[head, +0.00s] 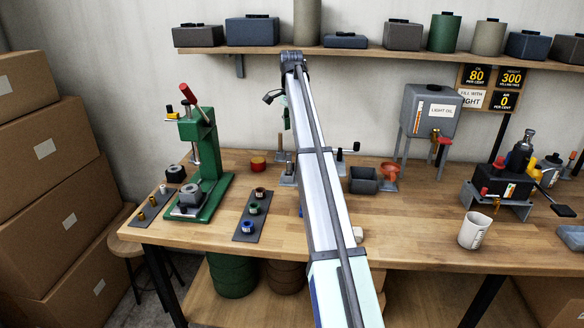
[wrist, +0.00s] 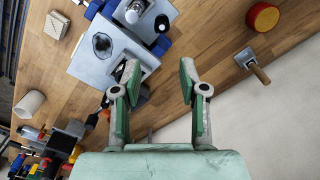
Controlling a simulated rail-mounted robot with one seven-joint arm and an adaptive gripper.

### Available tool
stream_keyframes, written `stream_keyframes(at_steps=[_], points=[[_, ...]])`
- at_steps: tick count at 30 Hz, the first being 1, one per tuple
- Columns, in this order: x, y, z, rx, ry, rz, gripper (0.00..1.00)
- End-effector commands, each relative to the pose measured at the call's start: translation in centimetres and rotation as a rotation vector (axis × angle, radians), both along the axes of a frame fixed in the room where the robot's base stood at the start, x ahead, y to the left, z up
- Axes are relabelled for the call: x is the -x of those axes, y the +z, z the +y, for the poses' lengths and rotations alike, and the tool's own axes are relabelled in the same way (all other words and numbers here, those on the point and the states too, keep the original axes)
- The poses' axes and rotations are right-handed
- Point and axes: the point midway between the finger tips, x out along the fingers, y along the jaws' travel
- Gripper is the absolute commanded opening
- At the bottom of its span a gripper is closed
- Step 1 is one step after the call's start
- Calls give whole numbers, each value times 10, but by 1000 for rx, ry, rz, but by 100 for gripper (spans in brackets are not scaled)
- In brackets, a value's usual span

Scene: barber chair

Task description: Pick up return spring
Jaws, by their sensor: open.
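My gripper (wrist: 158,84) shows in the wrist view with its two green fingers wide apart and nothing between them. It hangs above the back of the workbench, by the wall. I cannot make out a return spring for certain. A small pale cylinder with a textured side (wrist: 56,25) lies on the bench toward the front, well away from the fingers. It also shows in the head view (head: 358,235), just right of my arm. A grey metal fixture (wrist: 85,62) with a dark round piece on it is just beyond the left finger. My arm hides part of the bench middle.
A green press (head: 205,150) and a dark strip with several small coloured parts (head: 253,214) are left of my arm. A red tin (head: 258,162) stands behind them. A white mug (head: 474,231) and an oil tank (head: 430,112) are right. A loaded shelf (head: 380,52) runs above.

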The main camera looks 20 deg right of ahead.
Motion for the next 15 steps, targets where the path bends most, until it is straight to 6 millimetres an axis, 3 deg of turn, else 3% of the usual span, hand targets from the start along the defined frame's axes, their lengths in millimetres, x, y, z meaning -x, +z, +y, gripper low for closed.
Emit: stream_keyframes(at_steps=[15], points=[[1,-94,1,-1,1,-2,43]])
